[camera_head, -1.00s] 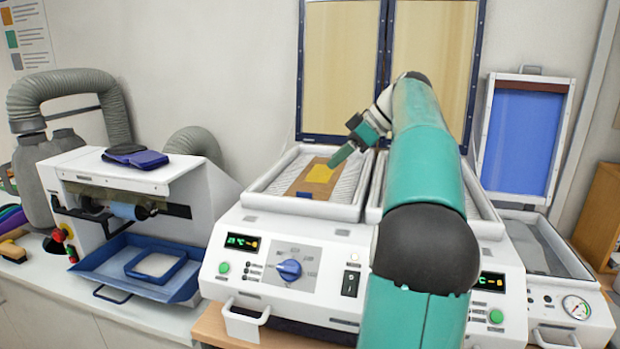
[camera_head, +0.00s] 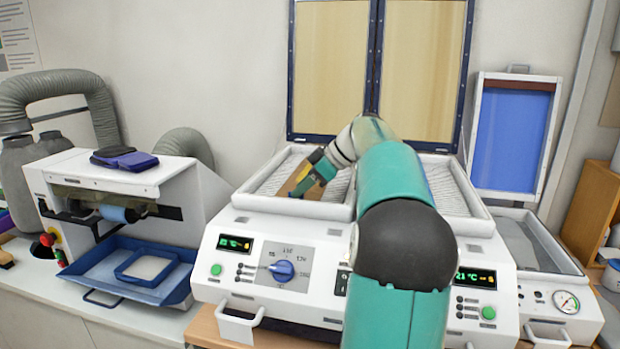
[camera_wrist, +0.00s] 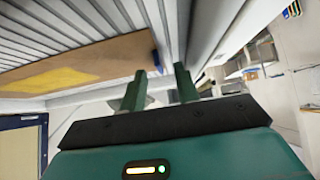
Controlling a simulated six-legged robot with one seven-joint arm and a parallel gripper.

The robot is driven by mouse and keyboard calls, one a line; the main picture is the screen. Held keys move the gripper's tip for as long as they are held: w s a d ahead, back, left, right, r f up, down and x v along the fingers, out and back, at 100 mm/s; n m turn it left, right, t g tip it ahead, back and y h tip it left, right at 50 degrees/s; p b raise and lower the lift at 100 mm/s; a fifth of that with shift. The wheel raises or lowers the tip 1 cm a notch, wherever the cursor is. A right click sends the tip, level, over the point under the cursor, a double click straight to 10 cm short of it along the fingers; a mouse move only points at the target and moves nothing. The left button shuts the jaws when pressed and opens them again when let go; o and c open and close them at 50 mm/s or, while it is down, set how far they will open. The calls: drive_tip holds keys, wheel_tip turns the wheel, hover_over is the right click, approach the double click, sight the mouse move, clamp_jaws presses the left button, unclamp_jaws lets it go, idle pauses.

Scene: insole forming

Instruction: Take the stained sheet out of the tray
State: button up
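The stained sheet (camera_head: 290,185) is brown with a yellow patch and lies in the left white-rimmed tray (camera_head: 285,206) of the heating machine. In the head view my gripper covers much of it. The wrist view shows the sheet (camera_wrist: 110,62) beyond the fingers, with its yellow stain at the left and its near end close to the fingertips. My gripper (camera_head: 306,184) is low over the tray. In the wrist view my gripper (camera_wrist: 158,78) is open, with a clear gap between its two green fingers. I cannot tell whether a finger touches the sheet.
A second ribbed tray (camera_head: 450,190) lies to the right, partly behind my arm. Two tan framed panels (camera_head: 425,75) stand behind the trays. A blue framed panel (camera_head: 513,140) stands right. A machine with a blue tray (camera_head: 190,285) is at left.

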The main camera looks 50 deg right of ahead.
drive_tip(key=shift+x, duration=0.75)
clamp_jaws()
drive_tip(key=shift+r, duration=0.1)
